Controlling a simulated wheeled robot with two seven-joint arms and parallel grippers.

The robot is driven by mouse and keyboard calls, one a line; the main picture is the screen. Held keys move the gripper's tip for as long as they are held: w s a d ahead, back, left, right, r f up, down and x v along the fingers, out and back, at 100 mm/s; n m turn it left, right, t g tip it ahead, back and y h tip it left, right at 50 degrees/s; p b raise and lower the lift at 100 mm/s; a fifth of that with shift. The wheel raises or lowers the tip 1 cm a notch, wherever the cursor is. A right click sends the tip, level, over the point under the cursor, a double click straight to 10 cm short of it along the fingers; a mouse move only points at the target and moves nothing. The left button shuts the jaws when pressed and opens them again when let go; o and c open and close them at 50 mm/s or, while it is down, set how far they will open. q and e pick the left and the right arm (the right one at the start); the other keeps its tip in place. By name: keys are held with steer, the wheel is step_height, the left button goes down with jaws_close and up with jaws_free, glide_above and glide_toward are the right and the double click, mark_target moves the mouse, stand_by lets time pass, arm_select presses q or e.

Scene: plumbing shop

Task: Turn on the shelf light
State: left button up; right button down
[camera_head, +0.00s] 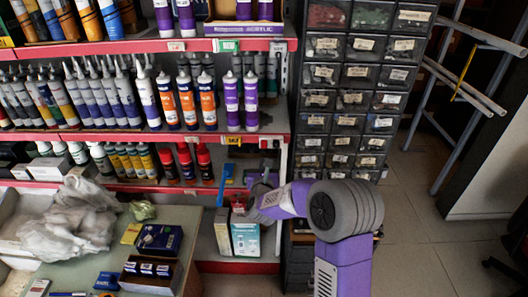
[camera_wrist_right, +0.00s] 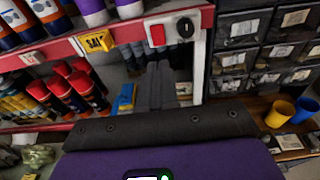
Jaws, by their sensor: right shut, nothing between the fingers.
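A pale switch plate (camera_wrist_right: 172,32) sits on the red shelf edge at its right end. It carries a red switch (camera_wrist_right: 158,35) and a round black fitting (camera_wrist_right: 185,28). In the head view the plate (camera_head: 270,143) is small, and its parts are hard to make out. My right gripper (camera_wrist_right: 160,68) is shut and empty, its fingertips just below the plate in the wrist view and seemingly apart from it. In the head view my right gripper (camera_head: 262,180) is partly hidden by its own purple wrist. I cannot tell whether the shelf light is lit. My left gripper is not in view.
Red and black bottles (camera_head: 195,163) stand on the lower shelf left of my gripper. A drawer cabinet (camera_head: 342,100) stands close on the right. Yellow and blue cups (camera_wrist_right: 280,113) are right of the gripper. A cluttered table (camera_head: 190,225) is at lower left.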

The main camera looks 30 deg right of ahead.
mark_target(264, 144)
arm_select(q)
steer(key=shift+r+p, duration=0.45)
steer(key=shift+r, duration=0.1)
arm_select(e)
steer(key=x, duration=0.8)
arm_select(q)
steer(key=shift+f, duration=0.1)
arm_select(e)
steer(key=shift+a, duration=0.1)
